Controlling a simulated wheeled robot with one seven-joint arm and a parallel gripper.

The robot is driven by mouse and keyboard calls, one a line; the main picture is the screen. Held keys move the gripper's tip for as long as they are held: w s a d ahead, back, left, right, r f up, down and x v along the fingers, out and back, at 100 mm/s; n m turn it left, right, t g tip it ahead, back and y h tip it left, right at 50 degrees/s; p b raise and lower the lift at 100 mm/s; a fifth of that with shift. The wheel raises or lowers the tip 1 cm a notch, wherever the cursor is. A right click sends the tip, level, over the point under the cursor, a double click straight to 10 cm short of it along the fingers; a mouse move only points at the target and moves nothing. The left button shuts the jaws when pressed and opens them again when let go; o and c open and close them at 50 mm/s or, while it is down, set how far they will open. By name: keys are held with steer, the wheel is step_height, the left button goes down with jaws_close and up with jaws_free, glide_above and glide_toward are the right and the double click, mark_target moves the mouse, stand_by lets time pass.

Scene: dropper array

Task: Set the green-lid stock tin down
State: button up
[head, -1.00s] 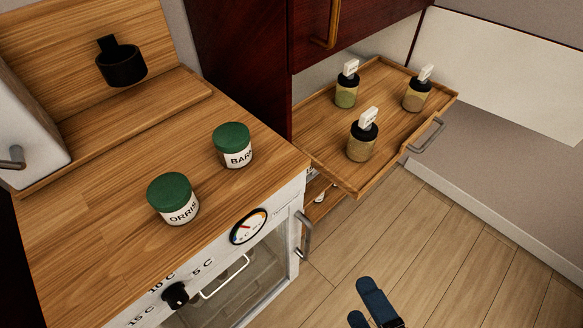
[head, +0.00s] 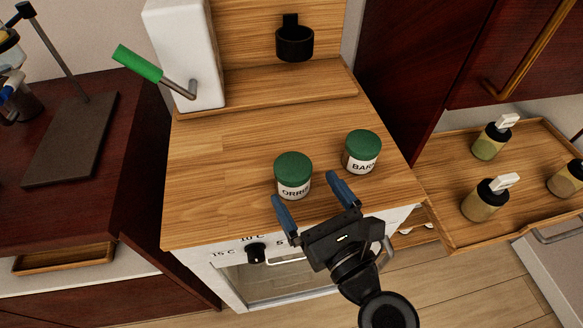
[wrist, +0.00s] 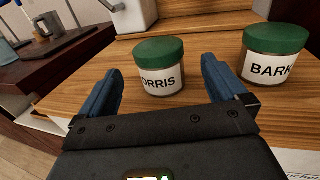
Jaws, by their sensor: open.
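Two tins with green lids and white labels stand upright on the wooden counter (head: 225,205). The tin labelled ORRIS (head: 293,178) is on the left, and the tin labelled BARK (head: 362,153) is behind it to the right. My gripper (head: 306,197) is open and empty at the counter's front edge, its blue fingers pointing toward the ORRIS tin. In the wrist view the ORRIS tin (wrist: 160,68) shows beyond and between the fingertips, and the BARK tin (wrist: 272,62) stands outside the right finger.
A black cup holder (head: 294,45) is on the wooden back panel. A white box with a green-handled lever (head: 137,63) stands at the back left. A pulled-out wooden tray (head: 450,190) at right holds several dropper bottles. The counter's left side is clear.

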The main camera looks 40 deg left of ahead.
mark_target(288, 163)
steer(key=shift+x, duration=4)
steer(key=shift+c, duration=0.5)
steer(key=shift+r, duration=0.1)
steer(key=c, duration=1.1)
